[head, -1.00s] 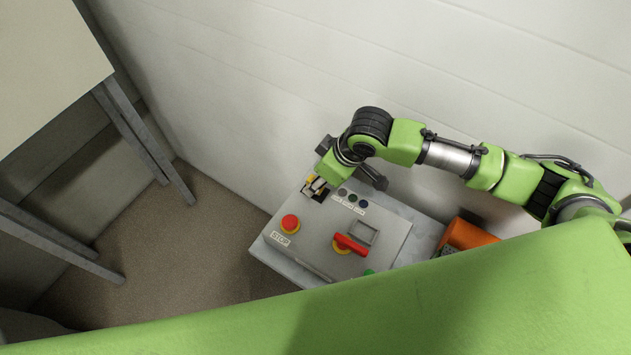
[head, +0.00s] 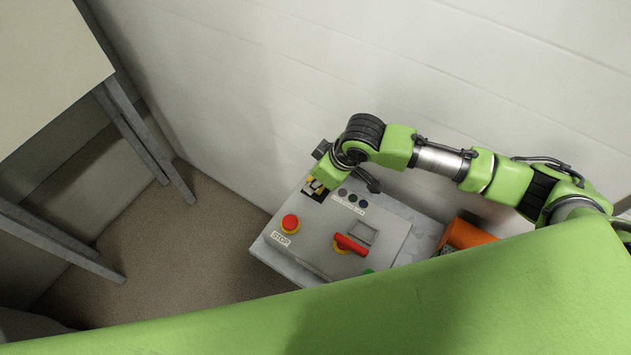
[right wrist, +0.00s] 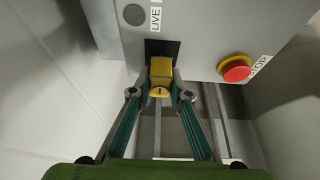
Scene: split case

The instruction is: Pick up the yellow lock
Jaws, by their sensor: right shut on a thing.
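The yellow lock (right wrist: 160,74) is in the right wrist view, at the dark recess in the edge of the grey control box. It also shows as a small yellow patch in the head view (head: 313,184). My right gripper (right wrist: 160,92) is shut on it, with a finger on each side. In the head view the right gripper (head: 316,188) is at the box's upper left corner, partly hidden by its own wrist. I cannot tell whether the lock is free of the recess. My left gripper is not in view.
The grey control box (head: 310,243) carries a red stop button (head: 290,223) and a red rotary handle (head: 350,244). An orange object (head: 468,234) lies to its right. A white wall (head: 250,80) stands behind. A table (head: 45,60) is at the left.

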